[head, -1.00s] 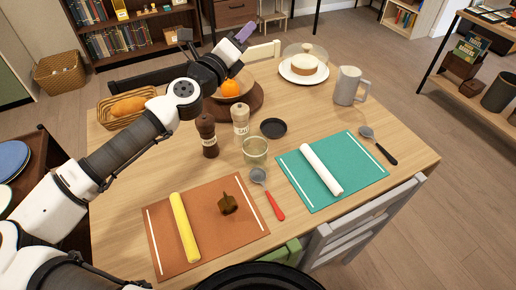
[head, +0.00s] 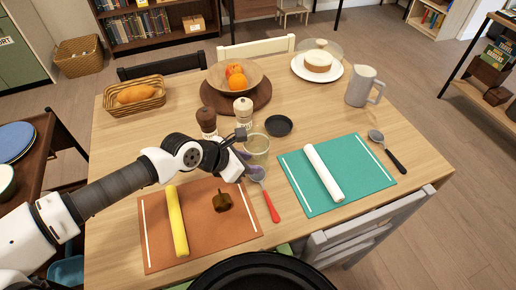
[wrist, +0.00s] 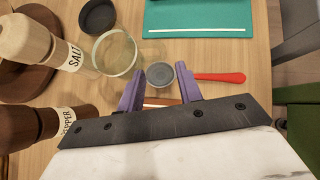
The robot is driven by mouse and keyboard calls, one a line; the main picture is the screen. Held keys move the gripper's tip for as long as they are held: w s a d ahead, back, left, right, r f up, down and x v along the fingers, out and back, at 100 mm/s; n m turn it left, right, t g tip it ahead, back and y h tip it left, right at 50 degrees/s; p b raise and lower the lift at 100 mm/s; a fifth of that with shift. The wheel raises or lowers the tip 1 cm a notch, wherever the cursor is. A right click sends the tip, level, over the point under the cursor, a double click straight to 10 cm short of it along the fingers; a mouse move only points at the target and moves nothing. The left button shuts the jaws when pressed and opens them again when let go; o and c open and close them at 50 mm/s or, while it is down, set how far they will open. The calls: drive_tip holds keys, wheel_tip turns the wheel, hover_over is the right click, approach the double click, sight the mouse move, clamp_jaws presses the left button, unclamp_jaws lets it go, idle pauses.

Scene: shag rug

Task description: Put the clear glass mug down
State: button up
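The clear glass mug (head: 257,146) stands upright on the wooden table between the salt mill and the red-handled spoon. It also shows in the wrist view (wrist: 118,54), left of the purple fingers. My gripper (head: 241,160) is low beside the mug, on its left in the head view. In the wrist view my gripper (wrist: 158,68) has its fingers apart, with only the spoon's round head (wrist: 160,74) and table visible between them. The left finger overlaps the mug's rim edge in the picture; I cannot tell whether they touch.
Salt (head: 243,111) and pepper (head: 207,121) mills and a dark dish (head: 279,125) stand close behind. An orange mat (head: 204,240) with a yellow roll and a brown object lies in front. A teal mat (head: 355,180) with a white roll lies right. Bare wood shows at the far left.

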sight(267, 170)
drive_tip(key=x, duration=0.2)
drive_tip(key=shift+w+d+f, duration=0.15)
drive_tip(key=shift+d, duration=0.1)
drive_tip(key=d+f+p, duration=0.1)
drive_tip(key=w+d+f+p, duration=0.1)
drive_tip(key=d, duration=0.1)
drive_tip(key=shift+w+d+f, duration=0.2)
drive_tip(key=shift+w+f, duration=0.05)
drive_tip(key=shift+w+d+f, duration=0.15)
drive_tip(key=shift+w+f, duration=0.05)
drive_tip(key=shift+f, duration=0.15)
clamp_jaws()
